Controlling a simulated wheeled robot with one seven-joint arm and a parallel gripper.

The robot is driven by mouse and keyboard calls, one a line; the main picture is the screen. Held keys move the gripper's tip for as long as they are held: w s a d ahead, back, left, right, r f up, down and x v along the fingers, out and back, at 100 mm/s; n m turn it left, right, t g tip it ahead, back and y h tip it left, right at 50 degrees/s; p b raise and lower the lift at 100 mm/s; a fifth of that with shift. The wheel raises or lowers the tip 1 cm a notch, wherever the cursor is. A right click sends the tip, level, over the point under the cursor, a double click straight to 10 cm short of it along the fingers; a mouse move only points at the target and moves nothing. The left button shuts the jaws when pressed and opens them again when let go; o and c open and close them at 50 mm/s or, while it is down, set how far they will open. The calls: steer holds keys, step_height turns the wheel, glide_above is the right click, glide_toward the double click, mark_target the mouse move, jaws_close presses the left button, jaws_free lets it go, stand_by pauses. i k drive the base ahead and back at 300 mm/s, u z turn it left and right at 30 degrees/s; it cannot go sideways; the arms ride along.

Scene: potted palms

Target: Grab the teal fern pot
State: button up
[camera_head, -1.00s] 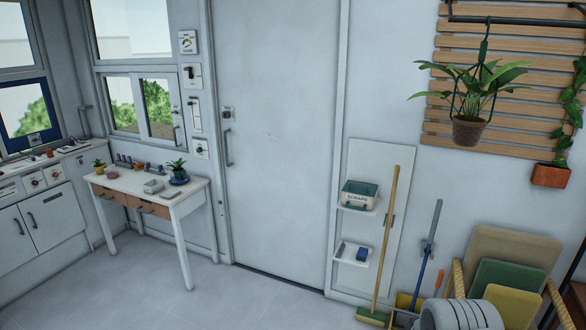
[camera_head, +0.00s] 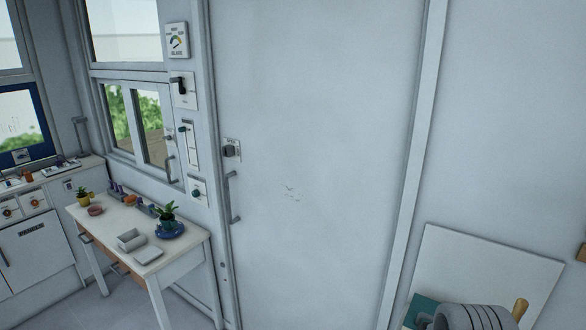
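A small dark blue-teal pot (camera_head: 167,221) with a green leafy plant stands upright near the back right corner of the white table. It sits on a blue saucer (camera_head: 172,233). It is small in view, so I cannot tell for sure that the plant is a fern. My gripper is not in view. Only a grey ringed part of my own arm shows at the bottom right, far from the pot.
The white table (camera_head: 110,222) also holds a yellow pot (camera_head: 83,198), a terracotta dish (camera_head: 96,211), a pale open box (camera_head: 131,240) and a flat pale piece (camera_head: 149,254). A closed door (camera_head: 310,150) stands right of the table.

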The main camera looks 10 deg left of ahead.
mark_target(167, 221)
steer(key=u, duration=0.45)
steer(key=i, duration=1.65)
steer(key=u, duration=1.55)
steer(key=i, duration=1.55)
steer(key=u, duration=0.7)
